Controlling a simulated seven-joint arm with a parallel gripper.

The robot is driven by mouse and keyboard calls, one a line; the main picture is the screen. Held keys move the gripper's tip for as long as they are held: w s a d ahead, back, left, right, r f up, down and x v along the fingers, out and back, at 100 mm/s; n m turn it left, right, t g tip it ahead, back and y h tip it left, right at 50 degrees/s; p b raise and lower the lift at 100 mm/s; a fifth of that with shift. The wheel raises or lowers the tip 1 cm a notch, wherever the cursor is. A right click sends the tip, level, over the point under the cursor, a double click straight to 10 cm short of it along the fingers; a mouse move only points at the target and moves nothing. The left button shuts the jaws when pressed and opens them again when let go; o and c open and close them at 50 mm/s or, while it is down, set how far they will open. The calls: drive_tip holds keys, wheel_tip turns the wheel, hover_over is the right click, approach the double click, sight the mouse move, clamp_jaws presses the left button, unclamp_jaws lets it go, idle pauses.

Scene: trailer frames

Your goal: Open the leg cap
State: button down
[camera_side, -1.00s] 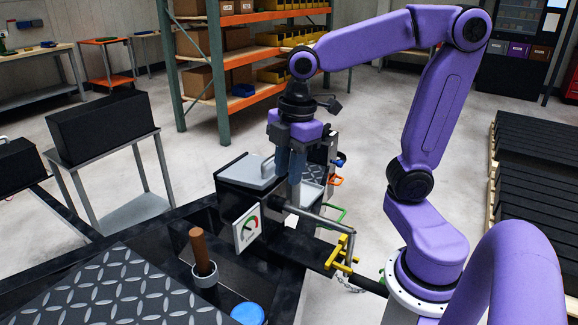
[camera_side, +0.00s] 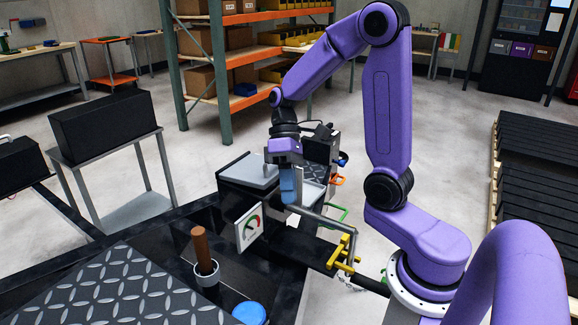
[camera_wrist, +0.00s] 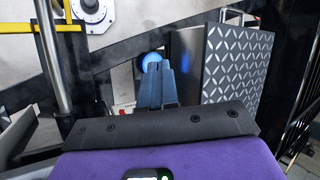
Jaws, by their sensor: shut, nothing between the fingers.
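The leg cap is probably the round blue cap (camera_side: 249,314) at the bottom of the side view, low beside the diamond plate. A round blue shape, likely the same cap, shows in the wrist view (camera_wrist: 152,58) just beyond my fingertips. My gripper (camera_side: 290,200) points down near the grey-lidded black box and the bent metal crank, well behind the cap and apart from it. Its blue-grey fingers, also in the wrist view (camera_wrist: 167,62), are together and empty. They hide part of what lies below them. Whether they touch the crank cannot be told.
The bent metal crank (camera_side: 318,220) and yellow bracket (camera_side: 344,254) stand right of the gauge plate (camera_side: 248,227). A brown handle (camera_side: 201,246) stands upright in a grey collar. The diamond plate (camera_side: 110,292) fills the lower left. The grey-lidded box (camera_side: 247,172) is close to my gripper.

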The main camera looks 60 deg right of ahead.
drive_tip(key=w+d+f+m+t+y, duration=0.15)
drive_tip(key=w+m+t+y, duration=0.25)
drive_tip(key=m+t+y, duration=1.15)
drive_tip(key=s+d+f+m+t+h, duration=0.1)
drive_tip(key=s+d+m+t+h, duration=0.4)
drive_tip(key=m+h, duration=0.6)
drive_tip(key=s+d+f+m+t+h, duration=0.1)
drive_tip(key=d+m+t+h, duration=0.2)
drive_tip(key=d+m+h, duration=0.6)
drive_tip(key=w+a+m+h, duration=0.1)
drive_tip(key=w+m, duration=0.3)
drive_tip(key=w, duration=0.6)
drive_tip(key=shift+a+r, duration=0.3)
drive_tip(key=shift+a, duration=0.5)
drive_tip(key=shift+r+g, duration=0.15)
drive_tip(key=shift+g, duration=0.1)
drive_tip(key=shift+w+r, duration=0.1)
drive_tip(key=shift+r, duration=0.15)
